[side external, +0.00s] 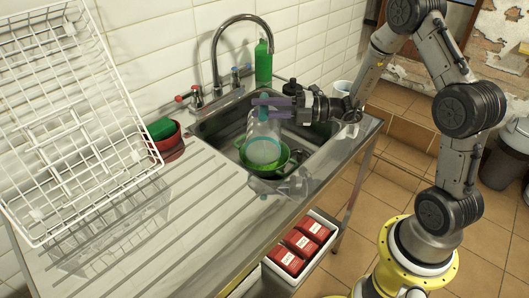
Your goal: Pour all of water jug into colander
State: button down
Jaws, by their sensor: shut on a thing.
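The water jug (262,128) appears as a clear vessel at the sink. My gripper (268,108), with purple fingers, reaches in from the right and is shut on its upper part. The green colander (283,163) is in the front part of the sink, directly below the jug. The jug's lower end overlaps the colander's opening; I cannot tell whether they touch. A pale round patch shows at that lower end. The jug's exact tilt and any water in it are hard to make out.
A clear object (291,186) lies at the sink's front rim. A tall tap (214,60) and green bottle (263,62) stand behind. A white wire rack (75,130) is on the left. A box of red packs (299,250) hangs in front. The ribbed drainboard (170,225) has free room.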

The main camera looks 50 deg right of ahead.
jog(key=shift+s+a+r+n, duration=0.95)
jog(key=shift+s+a+n, duration=2)
jog(key=shift+a+n, duration=0.6)
jog(key=s+a+f+n, duration=0.1)
jog(key=f+n, duration=0.1)
jog(key=n, duration=0.1)
jog(key=s+a+f+n, duration=0.1)
jog(key=a+f+n, duration=0.1)
jog(key=f+n, duration=0.1)
jog(key=s+a+f+n, duration=0.1)
jog(key=s+f+n, duration=0.1)
jog(key=n, duration=0.1)
jog(key=shift+a+f, duration=0.15)
jog(key=shift+a, duration=0.2)
jog(key=shift+s+a+f+n, duration=0.15)
jog(key=shift+f+n, duration=0.05)
jog(key=shift+n, duration=0.75)
notch_tip(320, 180, up, 6)
jog(key=shift+f, duration=0.1)
